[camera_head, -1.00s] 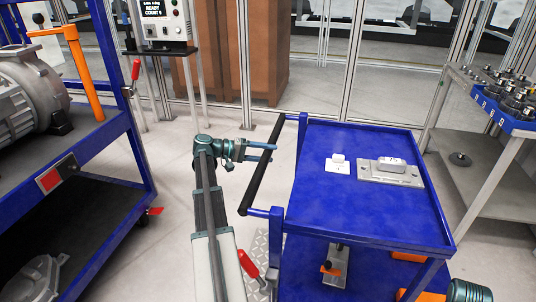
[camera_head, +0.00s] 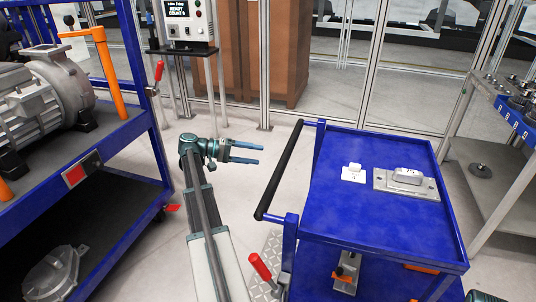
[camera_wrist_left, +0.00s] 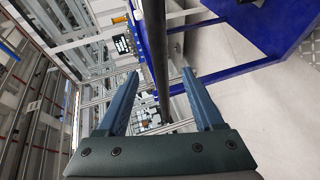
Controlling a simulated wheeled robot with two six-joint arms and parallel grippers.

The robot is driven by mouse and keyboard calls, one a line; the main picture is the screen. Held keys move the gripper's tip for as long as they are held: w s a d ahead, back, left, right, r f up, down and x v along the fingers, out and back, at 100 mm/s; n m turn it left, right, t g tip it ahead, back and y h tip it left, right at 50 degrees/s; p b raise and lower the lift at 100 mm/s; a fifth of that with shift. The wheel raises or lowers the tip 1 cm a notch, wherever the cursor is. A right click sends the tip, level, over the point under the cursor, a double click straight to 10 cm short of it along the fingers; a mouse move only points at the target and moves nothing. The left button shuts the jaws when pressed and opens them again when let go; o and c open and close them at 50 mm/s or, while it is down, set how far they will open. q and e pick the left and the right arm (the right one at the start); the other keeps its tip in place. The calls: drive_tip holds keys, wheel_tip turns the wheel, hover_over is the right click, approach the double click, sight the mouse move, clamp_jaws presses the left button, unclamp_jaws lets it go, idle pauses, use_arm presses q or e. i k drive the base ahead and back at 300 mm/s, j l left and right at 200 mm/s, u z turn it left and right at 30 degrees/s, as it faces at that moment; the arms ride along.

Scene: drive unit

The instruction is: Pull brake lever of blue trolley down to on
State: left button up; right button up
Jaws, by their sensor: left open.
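The blue trolley (camera_head: 330,222) stands right of centre with a black push handle (camera_head: 283,170) on its left side. A red-handled lever (camera_head: 260,267) sits low at its near left corner, tilted up to the left; its lower end is hard to see. My left gripper (camera_head: 258,155) is open and empty, left of the push handle and well above the red lever. In the left wrist view, the dark handle bar (camera_wrist_left: 153,45) shows beyond and between the open fingers (camera_wrist_left: 158,76).
A control box (camera_head: 187,22) stands behind. Small parts lie on the trolley top.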

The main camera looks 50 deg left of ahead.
sight(253, 258)
drive_tip(key=k+l, duration=0.85)
